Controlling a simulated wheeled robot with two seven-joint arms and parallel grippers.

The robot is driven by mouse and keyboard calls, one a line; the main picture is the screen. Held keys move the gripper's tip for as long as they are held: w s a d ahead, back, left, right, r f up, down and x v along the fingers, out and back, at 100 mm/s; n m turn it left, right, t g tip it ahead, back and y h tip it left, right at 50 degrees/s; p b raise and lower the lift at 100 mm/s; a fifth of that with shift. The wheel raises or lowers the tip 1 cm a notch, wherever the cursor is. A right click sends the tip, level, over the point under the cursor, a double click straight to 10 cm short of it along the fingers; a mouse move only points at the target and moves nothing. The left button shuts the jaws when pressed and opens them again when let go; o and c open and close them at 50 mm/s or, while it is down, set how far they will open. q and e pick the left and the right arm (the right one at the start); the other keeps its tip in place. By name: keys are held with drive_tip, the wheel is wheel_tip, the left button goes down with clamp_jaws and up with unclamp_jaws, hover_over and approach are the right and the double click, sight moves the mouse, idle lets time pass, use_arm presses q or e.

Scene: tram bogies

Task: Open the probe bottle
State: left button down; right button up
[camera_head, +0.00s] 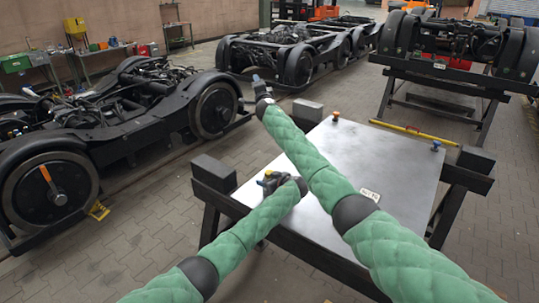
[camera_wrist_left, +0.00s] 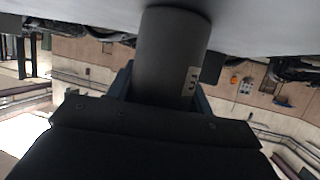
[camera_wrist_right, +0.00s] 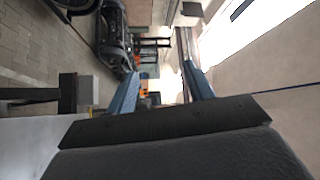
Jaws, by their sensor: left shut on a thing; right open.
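My left gripper (camera_head: 267,181) is low over the near left part of the metal-topped table (camera_head: 330,165). In the left wrist view its blue fingers are shut on a dark grey cylinder (camera_wrist_left: 170,50), seemingly the probe bottle, with a small pale label. In the head view the bottle is small and largely hidden by the gripper; a yellowish spot shows there. My right gripper (camera_head: 260,84) is raised beyond the table's far left corner. In the right wrist view its two blue fingers (camera_wrist_right: 162,85) are apart with nothing between them.
On the table stand a small orange-topped item (camera_head: 335,115) and a small blue-topped item (camera_head: 436,146); a pale label (camera_head: 370,195) lies near my right arm. A yellow bar (camera_head: 415,132) lies along the far right edge. Bogies (camera_head: 120,120) stand left and behind. The table's middle is clear.

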drive_tip(key=d+f+m+g+h, duration=0.4)
drive_tip(key=d+f+m+h, duration=0.2)
drive_tip(key=d+m, duration=0.15)
drive_tip(key=m+g+y, duration=0.2)
drive_tip(key=m+g, duration=0.3)
drive_tip(key=g, duration=1)
hover_over(270, 172)
wheel_tip(270, 172, down, 15)
drive_tip(key=shift+w+f, duration=0.1)
drive_tip(key=shift+w, duration=0.05)
drive_tip(key=shift+a+f, duration=0.1)
drive_tip(key=shift+f, duration=3.85)
drive_tip(key=shift+c, duration=0.4)
drive_tip(key=c, duration=0.9)
drive_tip(key=o, duration=1.1)
